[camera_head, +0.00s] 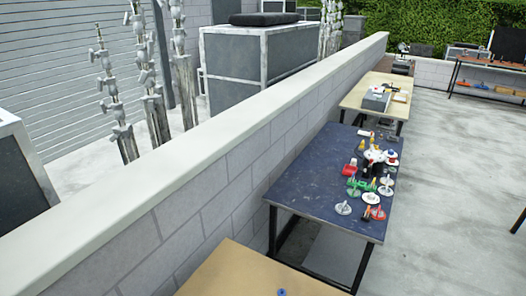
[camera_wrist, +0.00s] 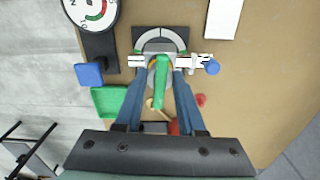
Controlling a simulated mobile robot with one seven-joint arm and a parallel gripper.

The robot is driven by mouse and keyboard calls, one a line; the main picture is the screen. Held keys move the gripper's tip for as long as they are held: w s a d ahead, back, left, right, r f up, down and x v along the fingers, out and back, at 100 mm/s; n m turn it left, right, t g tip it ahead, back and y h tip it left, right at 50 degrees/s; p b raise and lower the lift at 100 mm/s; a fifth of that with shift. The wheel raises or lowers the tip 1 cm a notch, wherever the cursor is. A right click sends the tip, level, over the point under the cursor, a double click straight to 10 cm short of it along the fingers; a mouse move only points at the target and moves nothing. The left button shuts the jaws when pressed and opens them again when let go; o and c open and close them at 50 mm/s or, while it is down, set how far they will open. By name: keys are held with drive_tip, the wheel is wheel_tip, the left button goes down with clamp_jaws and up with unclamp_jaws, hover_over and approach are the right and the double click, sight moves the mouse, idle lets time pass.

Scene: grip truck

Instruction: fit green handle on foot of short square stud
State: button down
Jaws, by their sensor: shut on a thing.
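In the wrist view, my gripper (camera_wrist: 163,72) has two blue fingers reaching up over a tan tabletop. It is shut on the green handle (camera_wrist: 161,85), which stands upright in the picture between the fingertips. A grey round piece shows partly behind the handle. A whitish crosswise piece (camera_wrist: 194,62) shows by the right fingertip, with a blue round knob (camera_wrist: 212,67) at its end. I cannot make out the short square stud for certain in either view. My gripper does not show in the head view.
The tan tabletop bears a dark half-round gauge (camera_wrist: 160,39), a dial (camera_wrist: 92,10), a blue block (camera_wrist: 89,74), a green tray (camera_wrist: 108,101) and white paper (camera_wrist: 224,17). In the head view, a dark blue table (camera_head: 315,180) bears many parts beside a low wall (camera_head: 215,165).

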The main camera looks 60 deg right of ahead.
drive_tip(key=shift+f, duration=0.4)
idle(0.6)
drive_tip(key=shift+c, duration=0.5)
unclamp_jaws()
wheel_tip(320, 180, up, 8)
drive_tip(key=p, duration=0.8)
drive_tip(key=shift+f, duration=0.2)
idle(0.3)
